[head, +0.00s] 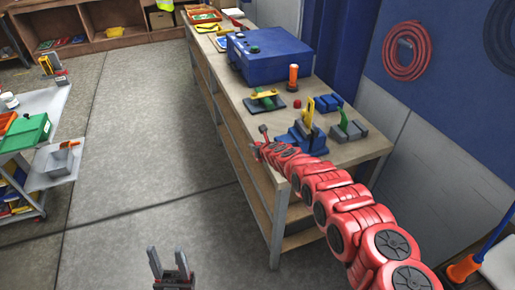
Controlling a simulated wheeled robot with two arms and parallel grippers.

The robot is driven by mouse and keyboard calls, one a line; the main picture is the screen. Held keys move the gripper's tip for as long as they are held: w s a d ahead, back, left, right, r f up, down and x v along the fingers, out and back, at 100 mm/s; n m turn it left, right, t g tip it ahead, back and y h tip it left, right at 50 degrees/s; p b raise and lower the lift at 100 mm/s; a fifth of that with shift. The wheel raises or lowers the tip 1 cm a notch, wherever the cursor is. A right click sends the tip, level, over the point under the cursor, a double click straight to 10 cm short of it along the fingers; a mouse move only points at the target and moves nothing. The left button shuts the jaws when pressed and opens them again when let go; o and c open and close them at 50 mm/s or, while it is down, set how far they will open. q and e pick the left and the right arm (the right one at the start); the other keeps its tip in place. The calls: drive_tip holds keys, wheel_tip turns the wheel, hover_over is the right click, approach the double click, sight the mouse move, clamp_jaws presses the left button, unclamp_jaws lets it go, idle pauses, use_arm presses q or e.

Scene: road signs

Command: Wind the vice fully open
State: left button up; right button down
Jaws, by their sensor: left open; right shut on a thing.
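A blue vice (303,142) stands near the front end of the workbench, with a yellow part rising above it. My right arm reaches in from the lower right, and its gripper (261,146) is at the bench's left edge beside the vice. It is shut on what looks like the vice handle, which is mostly hidden by the gripper and wrist. The jaw gap of the vice is too small to make out. My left gripper (171,268) is open and empty, low over the floor at the bottom, well away from the bench.
The wooden workbench (225,98) also holds a blue box (270,60), an orange-handled tool (293,77), a green-and-yellow tool (265,99) and a green-and-grey device (347,128). A trolley with a green case (25,132) stands at left. The floor between is clear.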

drive_tip(key=shift+g+b, duration=0.3)
drive_tip(key=shift+b, duration=0.35)
drive_tip(key=shift+c, duration=2.4)
unclamp_jaws()
drive_tip(key=shift+w+a+f, duration=0.1)
drive_tip(key=shift+w, duration=0.05)
